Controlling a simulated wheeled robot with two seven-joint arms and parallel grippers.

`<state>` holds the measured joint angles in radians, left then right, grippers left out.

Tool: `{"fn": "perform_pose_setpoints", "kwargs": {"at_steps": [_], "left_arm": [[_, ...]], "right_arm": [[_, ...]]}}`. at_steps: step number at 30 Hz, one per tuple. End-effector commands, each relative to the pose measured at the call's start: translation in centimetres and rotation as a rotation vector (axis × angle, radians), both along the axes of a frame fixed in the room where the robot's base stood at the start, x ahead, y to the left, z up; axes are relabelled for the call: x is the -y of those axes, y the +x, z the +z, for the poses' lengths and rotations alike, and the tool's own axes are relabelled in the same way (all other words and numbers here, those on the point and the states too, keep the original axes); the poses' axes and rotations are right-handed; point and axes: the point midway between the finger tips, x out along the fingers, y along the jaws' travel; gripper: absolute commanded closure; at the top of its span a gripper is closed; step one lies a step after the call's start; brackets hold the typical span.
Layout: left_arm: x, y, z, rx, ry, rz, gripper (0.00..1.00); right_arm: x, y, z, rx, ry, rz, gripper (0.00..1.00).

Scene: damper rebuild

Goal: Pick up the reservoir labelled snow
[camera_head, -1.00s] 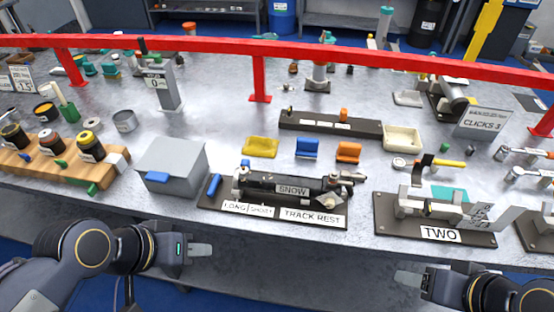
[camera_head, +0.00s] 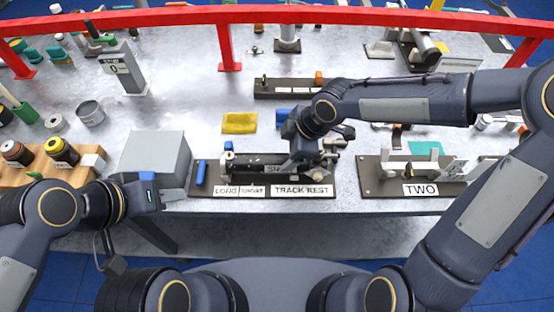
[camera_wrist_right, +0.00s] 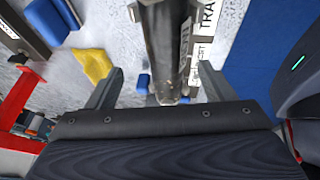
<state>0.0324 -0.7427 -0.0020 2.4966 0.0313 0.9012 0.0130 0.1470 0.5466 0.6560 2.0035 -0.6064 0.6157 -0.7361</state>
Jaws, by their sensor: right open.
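The snow reservoir (camera_head: 252,164) is a dark cylinder lying across the rest marked "TRACK REST" (camera_head: 330,191). Its label is partly covered by my right gripper (camera_head: 294,166), which is above its right part. In the right wrist view the reservoir (camera_wrist_right: 164,40) runs between the two spread fingers of the right gripper (camera_wrist_right: 160,72). The fingers stand to either side of it with visible gaps. My left gripper (camera_head: 175,195) is by the table's front edge, below the grey box and away from the reservoir; its finger gap is unclear.
A grey box (camera_head: 155,152) stands left of the rest, and a blue piece (camera_head: 201,172) stands at the rest's left end. The board marked "TWO" (camera_head: 375,186) is to the right. A yellow piece (camera_head: 239,123) lies behind. A red rail (camera_head: 180,16) crosses the back.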

Motion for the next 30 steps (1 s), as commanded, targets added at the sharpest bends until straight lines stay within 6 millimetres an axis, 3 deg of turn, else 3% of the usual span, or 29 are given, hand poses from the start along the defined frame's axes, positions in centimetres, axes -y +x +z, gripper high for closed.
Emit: {"fn": "perform_pose_setpoints", "kwargs": {"at_steps": [13,23,30], "left_arm": [[0.0,0.0,0.0,0.0,0.0,0.0,0.64],[0.0,0.0,0.0,0.0,0.0,0.0,0.64],[0.0,0.0,0.0,0.0,0.0,0.0,0.64]], "right_arm": [[-1.7,-0.1,-5.8,-0.004,-0.001,0.0,0.24],[-1.9,0.1,-6.6,-0.003,-0.001,-0.004,0.24],[-1.9,0.1,-6.6,-0.003,-0.001,-0.004,0.54]]}}
